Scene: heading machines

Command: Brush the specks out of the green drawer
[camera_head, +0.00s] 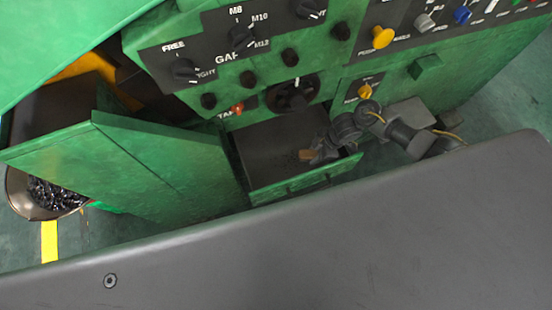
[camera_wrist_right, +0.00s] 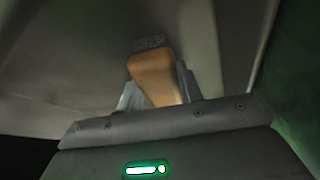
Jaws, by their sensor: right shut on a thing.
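The green drawer (camera_head: 303,186) is open below the machine's control panel, with a dark grey inside. My right gripper (camera_head: 318,155) is over the right part of the drawer. It is shut on a brush (camera_head: 305,154) with a tan wooden handle. In the right wrist view the brush (camera_wrist_right: 152,75) sticks out from between the fingers, its dark bristle end at the drawer's grey surface (camera_wrist_right: 70,60). I cannot tell whether the bristles touch it. Specks are too small to make out. My left gripper is not in view.
The control panel (camera_head: 220,55) with several knobs stands just above the drawer. A green cabinet door (camera_head: 150,160) is to the left, with a bowl of metal parts (camera_head: 55,195) beyond it. A large grey surface (camera_head: 300,255) fills the front.

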